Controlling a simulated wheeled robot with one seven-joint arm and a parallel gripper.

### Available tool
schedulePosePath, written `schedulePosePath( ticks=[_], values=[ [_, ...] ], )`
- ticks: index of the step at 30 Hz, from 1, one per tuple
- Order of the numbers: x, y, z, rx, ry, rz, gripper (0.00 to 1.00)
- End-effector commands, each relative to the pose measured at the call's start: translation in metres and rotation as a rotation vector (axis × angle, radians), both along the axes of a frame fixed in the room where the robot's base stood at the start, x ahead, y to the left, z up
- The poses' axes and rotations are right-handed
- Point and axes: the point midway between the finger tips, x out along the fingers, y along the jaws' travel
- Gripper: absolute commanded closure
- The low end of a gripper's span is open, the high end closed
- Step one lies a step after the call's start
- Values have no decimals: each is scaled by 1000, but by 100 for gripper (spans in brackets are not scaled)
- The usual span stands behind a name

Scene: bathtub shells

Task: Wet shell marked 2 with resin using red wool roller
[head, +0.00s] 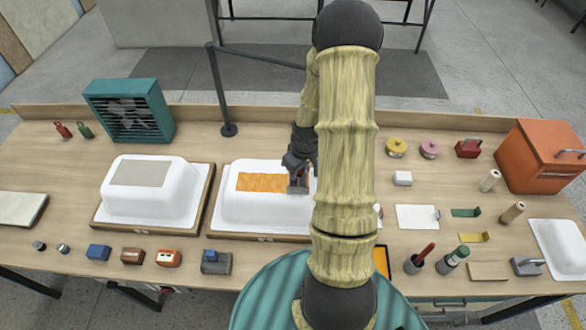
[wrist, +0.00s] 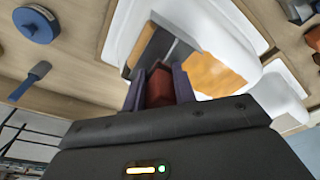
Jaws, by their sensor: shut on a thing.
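A white bathtub shell (head: 236,205) stands upside down on a wooden base, with an orange patch (head: 258,182) on top. Its right end is hidden behind my arm. Another white shell (head: 185,195) to its left bears a grey patch (head: 140,172). The marks on the bases are too small to read. My gripper (head: 298,182) is at the orange patch's right end. It is shut on a red-brown grip (wrist: 160,88) of a grey tool (wrist: 148,48); I cannot tell whether this is the roller. The patch also shows in the wrist view (wrist: 212,74). Whether the tool touches the shell is unclear.
A teal fan (head: 130,110) stands back left, an orange box (head: 540,155) back right. Small blocks, including a blue one (head: 98,253), line the front edge. An orange tray (head: 381,262) shows partly behind my arm. Rolls, cups and tools crowd the right side. A post (head: 228,128) stands behind the shells.

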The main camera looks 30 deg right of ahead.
Motion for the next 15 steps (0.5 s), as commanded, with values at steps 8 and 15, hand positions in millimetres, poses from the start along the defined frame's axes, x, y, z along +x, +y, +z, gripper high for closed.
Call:
schedulePosePath(
  ticks=[8, 15],
  values=[
    [-1, -1, -1, 1, 4, -1, 91],
    [11, -8, 0, 0, 1, -1, 91]
  ],
)
